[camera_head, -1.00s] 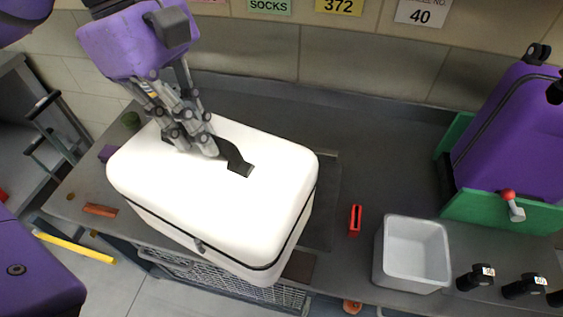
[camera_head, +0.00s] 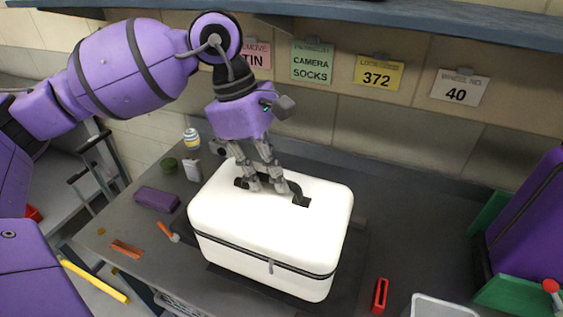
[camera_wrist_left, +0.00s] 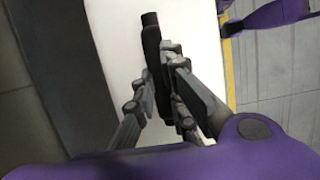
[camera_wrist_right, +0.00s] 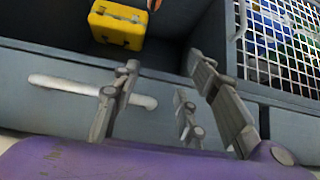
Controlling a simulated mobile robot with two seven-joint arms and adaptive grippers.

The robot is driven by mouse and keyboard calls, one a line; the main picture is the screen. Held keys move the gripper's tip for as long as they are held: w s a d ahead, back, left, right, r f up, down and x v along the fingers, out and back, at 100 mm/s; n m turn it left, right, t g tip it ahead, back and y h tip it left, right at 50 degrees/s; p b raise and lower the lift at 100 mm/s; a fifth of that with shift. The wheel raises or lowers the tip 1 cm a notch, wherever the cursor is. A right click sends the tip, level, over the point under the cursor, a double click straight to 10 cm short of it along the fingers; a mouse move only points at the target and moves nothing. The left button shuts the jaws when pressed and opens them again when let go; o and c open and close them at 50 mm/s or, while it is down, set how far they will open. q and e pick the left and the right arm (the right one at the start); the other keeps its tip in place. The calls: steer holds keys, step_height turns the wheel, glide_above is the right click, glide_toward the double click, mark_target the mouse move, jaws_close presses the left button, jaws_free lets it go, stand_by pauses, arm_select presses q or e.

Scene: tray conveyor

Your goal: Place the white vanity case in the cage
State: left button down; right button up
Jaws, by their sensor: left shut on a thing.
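The white vanity case (camera_head: 270,235) is upright, on or just above the dark bench, with its black handle (camera_head: 298,192) on top. My left gripper (camera_head: 266,184) is above the lid, shut on that handle. In the left wrist view the fingers (camera_wrist_left: 160,92) lie either side of the black handle, over the white lid (camera_wrist_left: 100,40). My right gripper (camera_wrist_right: 165,85) shows only in the right wrist view, with its fingers apart and nothing between them. A white wire mesh panel (camera_wrist_right: 278,45) is right of it; I cannot tell whether it is the cage.
A purple suitcase (camera_head: 530,225) stands at right. A yellow case (camera_wrist_right: 117,25) sits in a compartment.

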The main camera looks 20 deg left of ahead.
arm_select(q)
steer(key=shift+w+f, duration=1.55)
steer(key=shift+f, duration=0.25)
steer(key=shift+w+f, duration=0.15)
steer(key=shift+f, duration=1.45)
steer(key=shift+f, duration=0.2)
steer(key=c, duration=1.8)
jaws_free()
steer(key=shift+f, duration=0.1)
steer(key=v, duration=1.2)
